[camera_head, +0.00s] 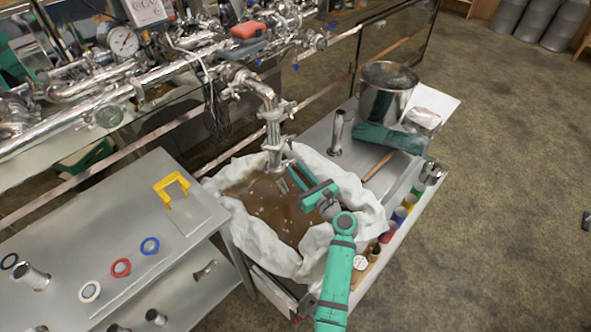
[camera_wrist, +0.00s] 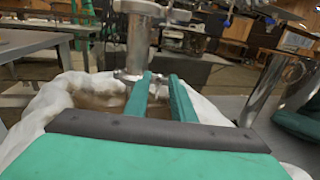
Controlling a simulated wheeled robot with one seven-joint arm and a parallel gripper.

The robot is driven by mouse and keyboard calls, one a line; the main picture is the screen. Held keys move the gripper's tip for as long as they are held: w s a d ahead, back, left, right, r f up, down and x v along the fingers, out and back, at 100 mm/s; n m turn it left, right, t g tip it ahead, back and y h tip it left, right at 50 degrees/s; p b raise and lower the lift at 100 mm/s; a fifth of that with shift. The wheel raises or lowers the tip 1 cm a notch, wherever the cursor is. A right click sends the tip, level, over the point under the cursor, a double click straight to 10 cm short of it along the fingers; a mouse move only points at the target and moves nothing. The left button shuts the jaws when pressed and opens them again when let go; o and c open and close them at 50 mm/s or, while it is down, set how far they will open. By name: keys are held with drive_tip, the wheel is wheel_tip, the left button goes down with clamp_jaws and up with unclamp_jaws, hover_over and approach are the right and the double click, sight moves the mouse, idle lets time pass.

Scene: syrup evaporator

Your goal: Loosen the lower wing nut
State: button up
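A shiny vertical pipe (camera_head: 274,135) hangs from the pipework over a white-lined basin of brown liquid. It carries an upper clamp (camera_head: 278,110) and a lower clamp (camera_head: 277,165) near its bottom end. In the wrist view the lower clamp (camera_wrist: 130,75) is left of and just beyond my fingertips. A small metal part that looks like the lower wing nut (camera_wrist: 157,77) shows between the tips; its details are too small to tell. My gripper (camera_head: 287,175) is open, its two green fingers (camera_wrist: 161,77) apart. I cannot tell whether they touch the nut.
The cloth-lined basin (camera_head: 255,240) lies below my gripper. A steel pot (camera_head: 388,92), a metal cylinder (camera_head: 337,132) and a teal cloth (camera_head: 390,138) are on the counter to the right. A steel table (camera_head: 120,220) with coloured rings stands left.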

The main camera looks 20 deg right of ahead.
drive_tip(key=shift+w+a, duration=0.1)
drive_tip(key=shift+w, duration=0.55)
clamp_jaws()
drive_tip(key=shift+a+n, duration=0.1)
drive_tip(key=shift+n, duration=0.7)
unclamp_jaws()
